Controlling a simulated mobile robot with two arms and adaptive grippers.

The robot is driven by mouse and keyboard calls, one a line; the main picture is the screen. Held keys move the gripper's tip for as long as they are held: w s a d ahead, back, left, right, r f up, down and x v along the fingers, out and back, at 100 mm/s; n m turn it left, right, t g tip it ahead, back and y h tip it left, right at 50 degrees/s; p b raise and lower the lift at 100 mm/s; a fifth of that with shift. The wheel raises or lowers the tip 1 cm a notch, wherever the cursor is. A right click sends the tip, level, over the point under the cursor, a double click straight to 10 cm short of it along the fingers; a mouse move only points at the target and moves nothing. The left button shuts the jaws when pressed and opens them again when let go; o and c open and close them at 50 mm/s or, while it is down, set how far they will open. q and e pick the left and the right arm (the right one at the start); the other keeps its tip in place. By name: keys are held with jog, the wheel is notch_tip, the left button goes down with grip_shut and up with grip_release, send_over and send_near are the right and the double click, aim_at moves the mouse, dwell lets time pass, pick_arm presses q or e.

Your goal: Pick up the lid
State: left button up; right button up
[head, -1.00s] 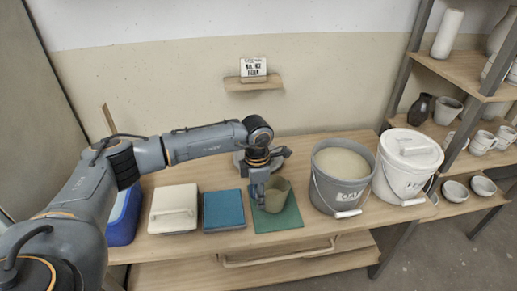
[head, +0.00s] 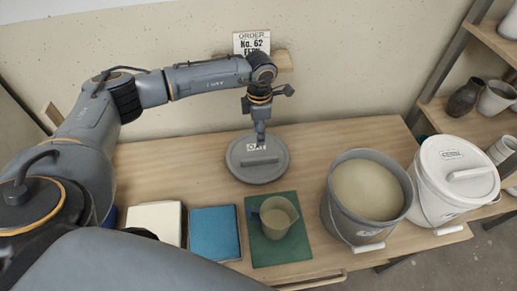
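A round grey lid (head: 240,172) with a white label reading OAT lies flat at the back of the wooden table. An open grey bucket (head: 335,212) with cream glaze stands to the right. A white bucket (head: 430,205) beside it has its own white lid (head: 455,158) on top. My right gripper is not in view.
An olive jug (head: 278,217) stands on a green mat (head: 282,252). A blue box (head: 215,233) and a cream box (head: 156,222) lie left of it. An order card (head: 251,43) stands on a small wall shelf. Pottery shelves (head: 460,122) are at the right. The table around the lid is clear.

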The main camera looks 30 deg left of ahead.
pick_arm(q)
send_over(259, 158)
notch_tip(259, 158, down, 6)
jog(key=shift+s+f, duration=0.1)
jog(key=shift+f+p, duration=0.35)
jog(key=shift+f, duration=0.55)
notch_tip(259, 158, down, 4)
jog(key=shift+d+r+p, duration=0.1)
jog(key=shift+r+p, duration=0.1)
jog(key=shift+p, duration=0.25)
jog(key=shift+f, duration=0.25)
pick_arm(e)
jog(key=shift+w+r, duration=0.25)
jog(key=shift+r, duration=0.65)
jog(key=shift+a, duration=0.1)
pick_arm(q)
jog(key=shift+f+b, duration=0.25)
jog(key=shift+b, duration=0.05)
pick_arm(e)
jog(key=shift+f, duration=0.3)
